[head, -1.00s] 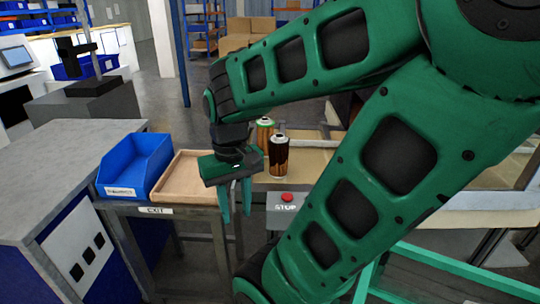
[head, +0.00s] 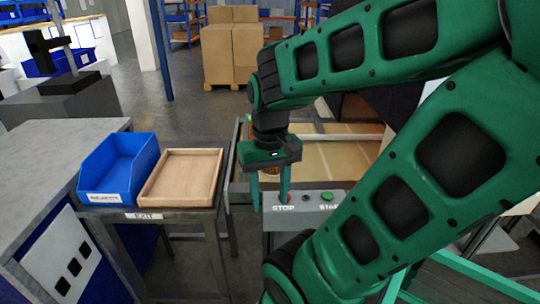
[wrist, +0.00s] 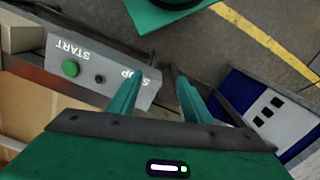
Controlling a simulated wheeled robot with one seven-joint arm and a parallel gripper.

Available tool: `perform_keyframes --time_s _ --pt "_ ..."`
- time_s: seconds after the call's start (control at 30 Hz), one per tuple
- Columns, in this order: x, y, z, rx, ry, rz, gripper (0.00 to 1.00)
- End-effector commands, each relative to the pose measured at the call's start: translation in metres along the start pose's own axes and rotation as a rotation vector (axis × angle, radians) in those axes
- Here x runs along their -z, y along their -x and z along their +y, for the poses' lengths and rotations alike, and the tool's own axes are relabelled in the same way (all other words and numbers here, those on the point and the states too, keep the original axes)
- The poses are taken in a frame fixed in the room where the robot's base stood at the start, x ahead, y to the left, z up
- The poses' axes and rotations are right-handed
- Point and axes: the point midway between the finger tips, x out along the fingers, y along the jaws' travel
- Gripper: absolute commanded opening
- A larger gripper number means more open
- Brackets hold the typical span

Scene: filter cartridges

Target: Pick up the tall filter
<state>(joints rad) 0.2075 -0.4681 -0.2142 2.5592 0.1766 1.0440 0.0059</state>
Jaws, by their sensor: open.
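My gripper (head: 270,205) points down in front of the conveyor-like bench in the head view. Its fingers also show in the wrist view (wrist: 158,78), apart with nothing held between them. No filter shows in the wrist view.
A grey control box (head: 303,198) with START and STOP labels stands close by the fingers. A blue bin (head: 118,168) and a shallow wooden tray (head: 182,178) sit on a small table at left. Cardboard boxes (head: 230,50) stand farther back.

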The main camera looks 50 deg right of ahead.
Motion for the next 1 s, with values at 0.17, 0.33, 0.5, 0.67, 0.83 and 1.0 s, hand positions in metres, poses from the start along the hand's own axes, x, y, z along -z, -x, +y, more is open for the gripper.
perform_keyframes --time_s 0.17,0.33,0.5,0.67,0.83,1.0 --pt "0.022 0.024 0.014 0.022 -0.161 0.009 0.70" --pt "0.087 0.063 0.027 0.036 -0.541 0.000 0.70" --pt "0.148 0.096 0.050 0.030 -0.920 0.002 0.70" --pt "0.183 0.115 0.068 0.018 -1.153 0.012 0.70" --pt "0.194 0.114 0.075 0.012 -1.240 0.016 0.70" --pt "0.194 0.088 0.076 0.011 -1.244 0.015 0.70"
